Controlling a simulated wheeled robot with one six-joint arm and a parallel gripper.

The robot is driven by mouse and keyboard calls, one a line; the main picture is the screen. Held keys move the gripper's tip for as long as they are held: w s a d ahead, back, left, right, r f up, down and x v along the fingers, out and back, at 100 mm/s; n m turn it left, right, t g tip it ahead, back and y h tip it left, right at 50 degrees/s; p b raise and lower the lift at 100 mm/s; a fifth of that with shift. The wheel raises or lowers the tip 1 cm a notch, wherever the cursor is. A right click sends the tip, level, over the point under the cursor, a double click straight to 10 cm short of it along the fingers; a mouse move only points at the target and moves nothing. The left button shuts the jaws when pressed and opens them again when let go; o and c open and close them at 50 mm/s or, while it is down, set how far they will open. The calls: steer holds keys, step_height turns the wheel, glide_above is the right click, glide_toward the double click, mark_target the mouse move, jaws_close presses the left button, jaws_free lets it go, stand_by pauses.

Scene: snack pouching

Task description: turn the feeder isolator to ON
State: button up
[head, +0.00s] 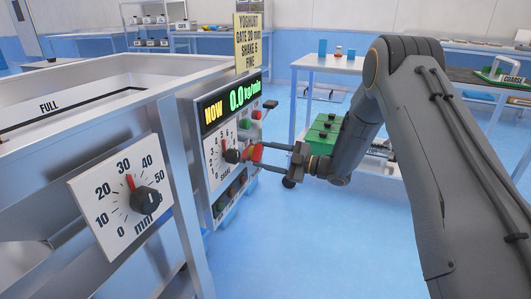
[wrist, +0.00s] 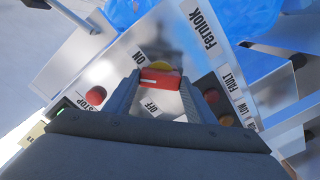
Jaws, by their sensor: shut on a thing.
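The feeder isolator (head: 257,153) is a red handle on a yellow backing, low on the right side of the feeder's control panel. In the wrist view the red handle (wrist: 162,80) sits between my two fingertips, with a white mark on its face. My gripper (head: 262,156) reaches in from the right and is shut on the handle; it also fills the lower middle of the wrist view (wrist: 160,88). The ON label (wrist: 131,60) and the OFF label (wrist: 150,107) show near the handle. I cannot tell which label the handle points to.
The panel display (head: 238,96) reads NOW 0.0 kg/min. A black dial (head: 232,156) sits just left of the handle. A red STOP button (wrist: 97,95) is close to the left finger. A gate dial (head: 146,198) is on the hopper at front left.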

steer(key=shift+m+p, duration=0.4)
steer(key=shift+m, duration=0.5)
steer(key=o, duration=1)
steer(key=shift+o, duration=0.2)
steer(key=v, duration=0.8)
steer(key=shift+p, duration=0.45)
